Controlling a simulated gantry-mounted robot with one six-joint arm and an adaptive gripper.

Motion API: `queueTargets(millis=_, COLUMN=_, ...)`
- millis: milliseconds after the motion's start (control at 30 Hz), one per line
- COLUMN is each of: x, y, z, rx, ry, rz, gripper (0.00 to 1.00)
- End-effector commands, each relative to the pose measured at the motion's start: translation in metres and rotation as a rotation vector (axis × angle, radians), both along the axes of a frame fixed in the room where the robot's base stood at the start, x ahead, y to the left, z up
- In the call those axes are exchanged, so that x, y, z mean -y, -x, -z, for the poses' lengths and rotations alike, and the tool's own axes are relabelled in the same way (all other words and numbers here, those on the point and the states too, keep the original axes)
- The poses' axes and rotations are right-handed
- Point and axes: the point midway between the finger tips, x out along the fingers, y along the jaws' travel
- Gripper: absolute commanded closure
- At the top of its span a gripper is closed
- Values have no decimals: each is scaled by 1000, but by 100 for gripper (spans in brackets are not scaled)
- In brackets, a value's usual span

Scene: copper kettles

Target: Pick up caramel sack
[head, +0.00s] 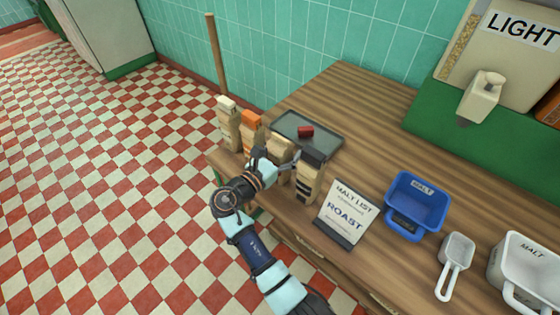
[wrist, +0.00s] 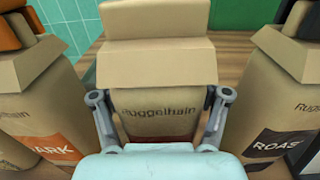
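A tan paper sack with a plain tan folded top (wrist: 160,60) stands straight ahead in the wrist view, with "Ruggelhain" printed on it. Its lower label is mostly hidden by my gripper, with only a reddish strip showing, so I cannot read whether it says caramel. In the head view this sack (head: 280,149) stands in the row, partly behind my arm. My gripper (wrist: 160,100) is open, with one finger on each side of the sack, close to its sides. I see no clear squeeze. It also shows in the head view (head: 272,163).
An orange-topped sack (head: 251,125) stands close on the left, a dark-topped roast sack (head: 308,180) close on the right. A white-topped sack (head: 228,120) is farther left. A grey tray (head: 322,146) lies behind.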

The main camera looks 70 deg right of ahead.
Motion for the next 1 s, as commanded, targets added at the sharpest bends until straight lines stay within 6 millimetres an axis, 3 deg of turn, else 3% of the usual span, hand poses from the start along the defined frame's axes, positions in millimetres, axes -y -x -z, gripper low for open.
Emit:
queueTargets(millis=33, x=0, y=0, z=0, rx=0, ry=0, rz=0, gripper=62)
queueTargets(millis=133, x=0, y=0, z=1, rx=0, ry=-1, rz=0, gripper=77)
queueTargets(millis=467, x=0, y=0, z=-7, rx=2, ry=1, rz=0, gripper=79)
queueTargets(millis=567, x=0, y=0, z=-26, rx=3, ry=2, rz=0, gripper=80)
queueTargets(millis=1000, x=0, y=0, z=-165, rx=4, ry=2, rz=0, gripper=81)
